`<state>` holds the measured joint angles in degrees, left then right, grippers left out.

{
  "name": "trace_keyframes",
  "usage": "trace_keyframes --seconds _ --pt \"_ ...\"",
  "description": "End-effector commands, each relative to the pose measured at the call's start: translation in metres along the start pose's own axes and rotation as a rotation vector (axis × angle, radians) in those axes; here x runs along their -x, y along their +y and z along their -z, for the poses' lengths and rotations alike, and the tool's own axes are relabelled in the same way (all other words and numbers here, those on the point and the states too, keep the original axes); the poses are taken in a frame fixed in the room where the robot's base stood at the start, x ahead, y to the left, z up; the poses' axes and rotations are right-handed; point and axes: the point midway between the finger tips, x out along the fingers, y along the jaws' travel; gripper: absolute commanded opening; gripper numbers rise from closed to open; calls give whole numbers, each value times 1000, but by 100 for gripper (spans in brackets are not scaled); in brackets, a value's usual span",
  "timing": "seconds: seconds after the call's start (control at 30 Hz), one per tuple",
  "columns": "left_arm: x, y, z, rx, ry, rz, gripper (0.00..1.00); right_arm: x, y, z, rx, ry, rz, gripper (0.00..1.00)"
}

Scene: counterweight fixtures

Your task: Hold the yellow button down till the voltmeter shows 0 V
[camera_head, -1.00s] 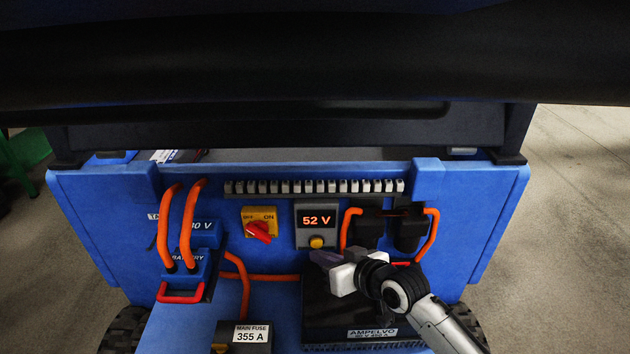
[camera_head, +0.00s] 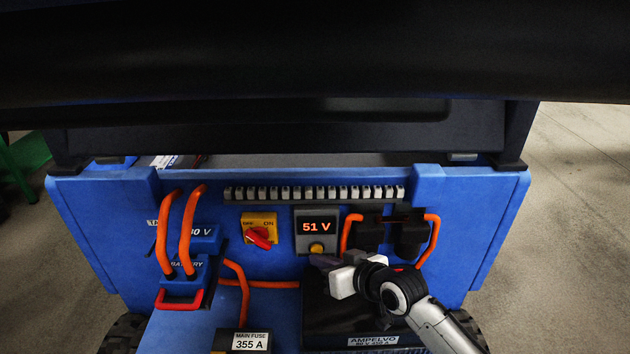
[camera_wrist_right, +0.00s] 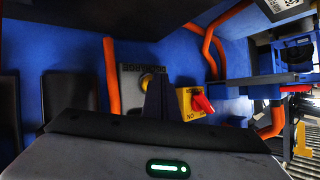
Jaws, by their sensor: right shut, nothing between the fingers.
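The voltmeter (camera_head: 316,224) is a grey box on the blue panel with a lit display reading 51 V. The yellow button (camera_head: 317,248) sits on its lower part. In the right wrist view the button (camera_wrist_right: 147,80) is partly hidden behind my fingers. My right gripper (camera_head: 322,261) is shut and empty, with its dark fingertips just below and in front of the button. It also shows in the right wrist view (camera_wrist_right: 158,98). I cannot tell whether the fingertips touch the button. My left gripper is not in view.
A red rotary switch (camera_head: 259,236) on a yellow plate is left of the voltmeter. Orange cables (camera_head: 185,230) loop at the left, and black connectors (camera_head: 411,235) with orange cables are at the right. A black box (camera_head: 330,310) lies below my gripper. A dark cover overhangs the top.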

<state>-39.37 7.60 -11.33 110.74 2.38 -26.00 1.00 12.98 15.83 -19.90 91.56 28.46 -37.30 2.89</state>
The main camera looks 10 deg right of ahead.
Motion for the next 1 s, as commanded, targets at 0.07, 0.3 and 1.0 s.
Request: trace_keyframes --seconds 0.07,0.3,1.0 --pt "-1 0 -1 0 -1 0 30 -1 0 -1 0 0 0 0" --pt "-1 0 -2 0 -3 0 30 -1 0 -1 0 -1 0 0" --pt "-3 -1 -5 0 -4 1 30 -7 4 3 0 -1 0 0"
